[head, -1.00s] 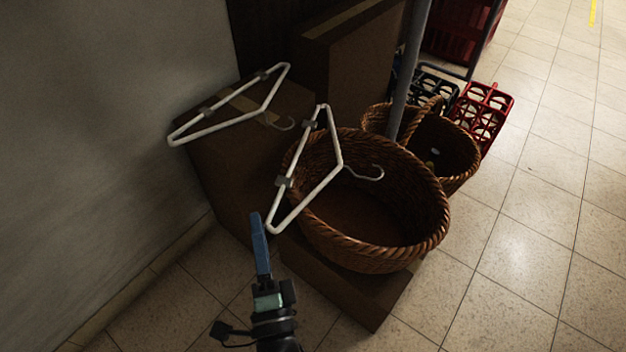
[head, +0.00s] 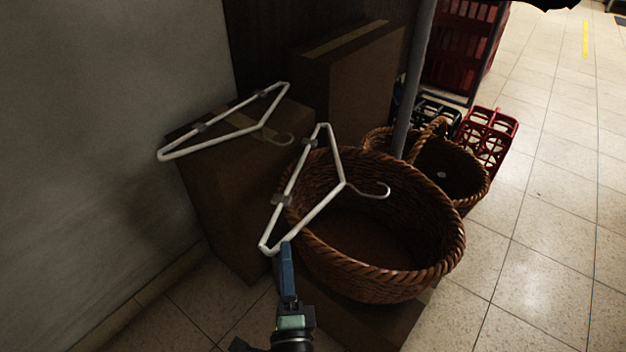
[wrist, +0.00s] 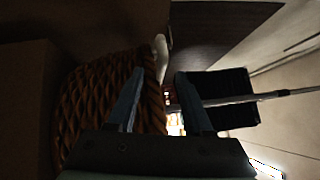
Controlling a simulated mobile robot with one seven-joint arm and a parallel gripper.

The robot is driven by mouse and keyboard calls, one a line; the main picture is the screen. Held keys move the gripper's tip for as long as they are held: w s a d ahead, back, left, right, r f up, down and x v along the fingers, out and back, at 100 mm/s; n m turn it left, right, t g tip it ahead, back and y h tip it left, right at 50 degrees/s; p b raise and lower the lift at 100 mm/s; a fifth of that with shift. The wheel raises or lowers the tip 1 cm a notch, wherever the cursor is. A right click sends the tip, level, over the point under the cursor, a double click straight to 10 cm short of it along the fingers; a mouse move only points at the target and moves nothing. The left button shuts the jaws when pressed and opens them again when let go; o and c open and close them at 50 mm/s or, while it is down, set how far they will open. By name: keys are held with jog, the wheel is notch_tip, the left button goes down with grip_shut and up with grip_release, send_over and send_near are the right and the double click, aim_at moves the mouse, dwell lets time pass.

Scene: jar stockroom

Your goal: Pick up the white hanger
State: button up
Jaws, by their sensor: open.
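Two white hangers are in the head view. One white hanger (head: 333,160) leans on the rim of a large wicker basket (head: 447,262), its hook over the basket opening and its lower corner outside the rim. The other white hanger (head: 222,139) lies on top of a brown cardboard box (head: 215,190) by the wall. My gripper (head: 286,246) is open, its blue finger close to the lower corner of the basket hanger; contact cannot be told. In the wrist view, a pale piece, likely that hanger (wrist: 162,52), shows just beyond the gap between the open fingers (wrist: 158,75).
A smaller wicker basket (head: 470,195) and red bottle crates (head: 490,135) stand behind the large basket. A grey pole (head: 415,80) rises between them. Another cardboard box (head: 350,80) stands at the back. The tiled floor on the right is clear.

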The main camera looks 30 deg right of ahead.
aim_at(285, 239)
jog(key=b+x, duration=0.1)
jog(key=x, duration=0.3)
jog(key=shift+w+d, duration=0.15)
jog(key=shift+d, duration=0.1)
grip_shut()
jog(key=shift+r, duration=0.1)
